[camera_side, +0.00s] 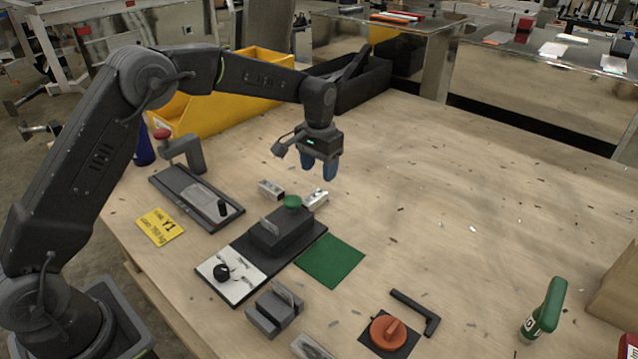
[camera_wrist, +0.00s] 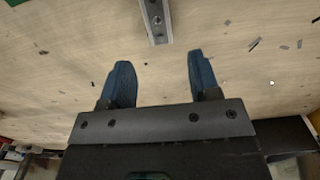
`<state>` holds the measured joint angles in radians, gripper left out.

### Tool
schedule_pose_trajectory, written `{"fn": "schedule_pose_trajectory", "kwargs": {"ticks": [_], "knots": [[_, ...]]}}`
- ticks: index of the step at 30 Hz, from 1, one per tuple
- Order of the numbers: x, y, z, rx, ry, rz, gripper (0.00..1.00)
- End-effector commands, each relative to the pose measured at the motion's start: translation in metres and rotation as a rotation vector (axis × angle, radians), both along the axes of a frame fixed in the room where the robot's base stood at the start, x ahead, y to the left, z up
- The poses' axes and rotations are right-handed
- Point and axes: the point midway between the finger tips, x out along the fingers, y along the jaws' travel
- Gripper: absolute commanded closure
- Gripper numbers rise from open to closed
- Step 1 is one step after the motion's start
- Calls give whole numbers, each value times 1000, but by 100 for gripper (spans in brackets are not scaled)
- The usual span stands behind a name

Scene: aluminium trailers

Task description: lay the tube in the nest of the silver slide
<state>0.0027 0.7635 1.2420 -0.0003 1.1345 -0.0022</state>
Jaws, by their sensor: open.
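My gripper (camera_side: 319,172) is open and empty, its two blue fingers pointing down above the table beyond the dark fixture. In the wrist view my gripper (camera_wrist: 160,62) has bare wood between its fingers. Two short silver pieces, one left (camera_side: 270,190) and one right (camera_side: 316,200), flank a green round cap (camera_side: 292,202) on the dark block (camera_side: 280,238). A grooved silver piece (camera_wrist: 156,20) lies just ahead of the fingers in the wrist view. A flat dark-framed slide (camera_side: 200,197) with a silver strip and black knob lies further left. I cannot tell which piece is the tube.
Yellow (camera_side: 215,105) and black bins (camera_side: 362,85) stand behind.

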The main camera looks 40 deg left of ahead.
Motion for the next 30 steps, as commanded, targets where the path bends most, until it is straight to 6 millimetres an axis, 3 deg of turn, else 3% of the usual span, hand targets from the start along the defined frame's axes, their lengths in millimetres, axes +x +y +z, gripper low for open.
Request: {"fn": "schedule_pose_trajectory", "kwargs": {"ticks": [6, 20, 23, 30], "knots": [[1, 0, 40, 0, -3, 0, 44], [-8, 0, 69, 0, -16, 0, 44], [-26, 0, 94, 0, -52, 0, 44], [-113, 1, 160, 0, -181, 0, 44]]}}
